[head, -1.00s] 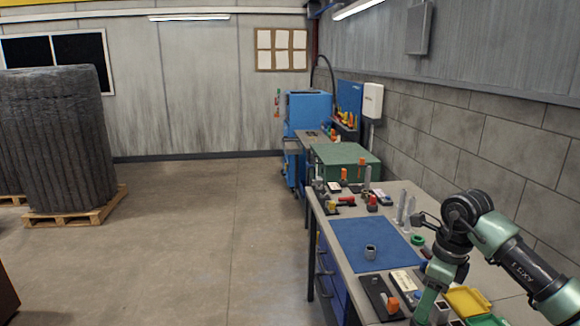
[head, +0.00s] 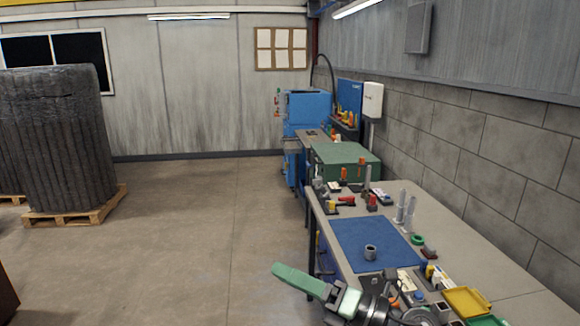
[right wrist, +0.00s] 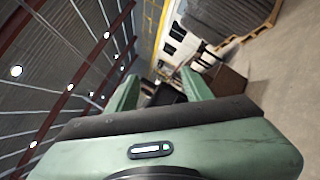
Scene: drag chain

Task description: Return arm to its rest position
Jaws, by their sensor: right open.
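My right gripper (head: 302,283) is at the bottom centre of the head view, off the near left edge of the workbench, its pale green fingers pointing left. In the right wrist view the two fingers of this gripper (right wrist: 160,88) stand apart with nothing between them. They point toward the open room, and the picture is tilted. The dark wrist of my right arm shows behind the gripper in the head view, over the bench's front end. My left gripper is not in view.
The workbench (head: 450,235) runs along the right wall. A blue mat (head: 345,240) with a grey ring (head: 370,252) lies on it. A yellow bin (head: 467,302) and several small parts are near. A wrapped pallet load (head: 55,140) stands far left. The floor between is clear.

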